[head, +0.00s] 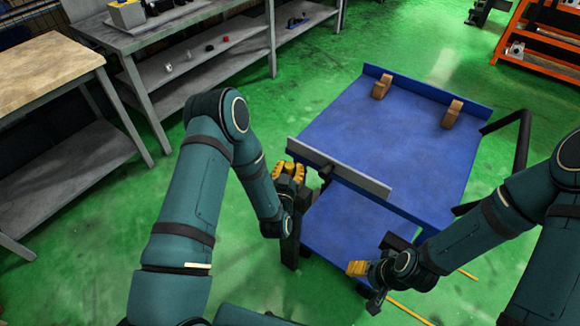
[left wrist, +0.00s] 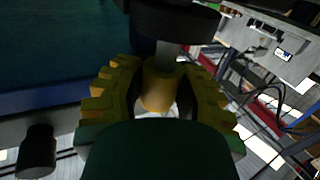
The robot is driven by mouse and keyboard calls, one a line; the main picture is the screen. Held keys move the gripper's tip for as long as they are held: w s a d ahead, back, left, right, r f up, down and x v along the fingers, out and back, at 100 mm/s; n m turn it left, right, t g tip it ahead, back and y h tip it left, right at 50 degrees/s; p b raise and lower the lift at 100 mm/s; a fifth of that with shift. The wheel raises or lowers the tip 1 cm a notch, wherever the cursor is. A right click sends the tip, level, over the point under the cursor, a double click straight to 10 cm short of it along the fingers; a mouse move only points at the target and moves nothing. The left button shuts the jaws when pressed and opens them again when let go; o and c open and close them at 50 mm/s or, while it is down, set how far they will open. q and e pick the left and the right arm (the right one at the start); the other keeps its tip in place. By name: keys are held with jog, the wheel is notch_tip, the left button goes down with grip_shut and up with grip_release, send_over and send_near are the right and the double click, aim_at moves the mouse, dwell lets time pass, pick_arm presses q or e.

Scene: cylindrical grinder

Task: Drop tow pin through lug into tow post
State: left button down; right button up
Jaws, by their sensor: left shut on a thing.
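My left gripper (head: 290,172) is at the front left corner of the blue cart (head: 390,140), with its yellow fingers up. In the left wrist view its fingers (left wrist: 160,92) are shut on a yellow piece (left wrist: 158,88) with a grey shaft, which I take for the tow pin. The shaft meets a dark round part (left wrist: 175,20); I cannot tell whether this is the pin's head, the lug or the post.
A grey bar (head: 340,168) with a dark knob (head: 326,170) runs along the cart's front edge. Two brown blocks (head: 381,87) (head: 452,113) stand on the cart. Grey workbenches are at the left, and an orange rack (head: 545,40) is at the back right. Green floor lies between.

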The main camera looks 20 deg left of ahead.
pick_arm(q)
jog(key=shift+f, duration=0.95)
jog(key=c, duration=0.6)
grip_release()
jog(key=s, duration=0.7)
jog(key=shift+s+d, duration=0.25)
jog(key=shift+d, duration=0.1)
